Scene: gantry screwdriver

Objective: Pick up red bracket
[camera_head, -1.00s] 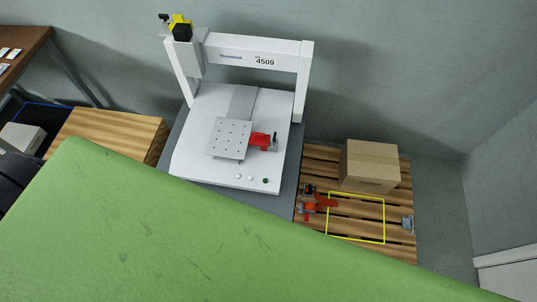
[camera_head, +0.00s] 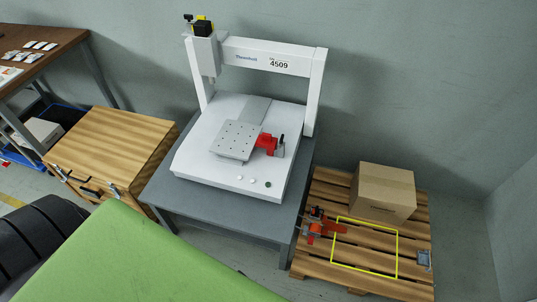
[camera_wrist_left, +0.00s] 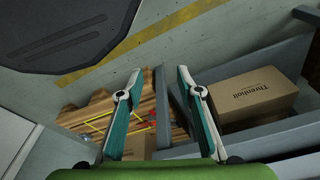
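A red bracket (camera_head: 267,144) sits on the gantry machine (camera_head: 189,167), at the right edge of its perforated metal plate (camera_head: 236,140). A dark part stands at its right end. A second red bracket-like piece (camera_head: 325,228) lies on the wooden pallet (camera_head: 345,286), beside a yellow outlined rectangle (camera_head: 366,221). In the left wrist view, my left gripper (camera_wrist_left: 160,75) is open and empty, its two fingers apart. A small red piece (camera_wrist_left: 152,116) shows far beyond them, small and partly hidden. My right gripper is not in view.
The machine stands on a grey table (camera_head: 200,221). A wooden cabinet (camera_head: 107,147) and a brown table (camera_head: 62,43) are at left. Bare floor lies around the pallet.

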